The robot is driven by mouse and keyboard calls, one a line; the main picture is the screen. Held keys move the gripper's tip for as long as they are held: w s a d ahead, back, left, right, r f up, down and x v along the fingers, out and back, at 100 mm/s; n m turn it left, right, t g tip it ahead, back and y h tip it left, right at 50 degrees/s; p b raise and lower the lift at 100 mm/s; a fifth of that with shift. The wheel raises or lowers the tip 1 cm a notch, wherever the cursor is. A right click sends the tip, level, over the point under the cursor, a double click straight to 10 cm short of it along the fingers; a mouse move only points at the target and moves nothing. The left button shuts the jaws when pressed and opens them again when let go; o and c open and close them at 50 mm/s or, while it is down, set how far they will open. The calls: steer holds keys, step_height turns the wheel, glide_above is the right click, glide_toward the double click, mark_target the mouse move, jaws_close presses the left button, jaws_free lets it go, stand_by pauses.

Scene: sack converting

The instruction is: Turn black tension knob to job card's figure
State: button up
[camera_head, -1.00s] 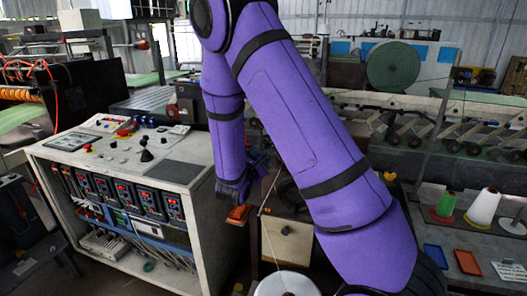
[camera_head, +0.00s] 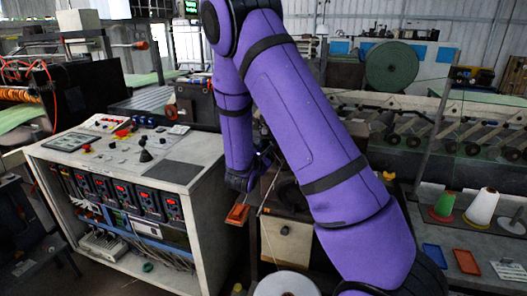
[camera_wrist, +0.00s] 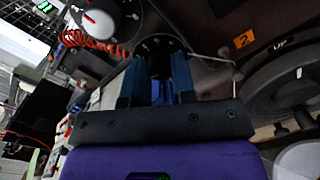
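In the wrist view my gripper (camera_wrist: 157,78) has its two blue fingers apart, one on each side of a dark gap. A round black knob (camera_wrist: 158,44) with pale marks around it lies straight ahead at the fingertips. The fingers partly hide it, and I cannot tell whether they touch it. In the head view my gripper (camera_head: 243,180) is small and dark below my purple forearm, and the knob is hidden there. A white printed card (camera_head: 508,272) lies on the right-hand table; its writing is too small to read.
A white gauge (camera_wrist: 98,22) with a red mark is at the upper left of the wrist view. An orange "2" label (camera_wrist: 243,40) and a large dark wheel marked "UP" (camera_wrist: 290,80) are at right.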

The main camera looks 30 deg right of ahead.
steer(key=shift+n, duration=0.4)
steer(key=shift+f+n, duration=0.1)
steer(key=shift+n, duration=3)
steer(key=o, duration=0.9)
steer(key=v, duration=1)
steer(key=shift+s+a+f, duration=0.1)
steer(key=shift+s+a, duration=0.1)
steer(key=shift+a, duration=0.15)
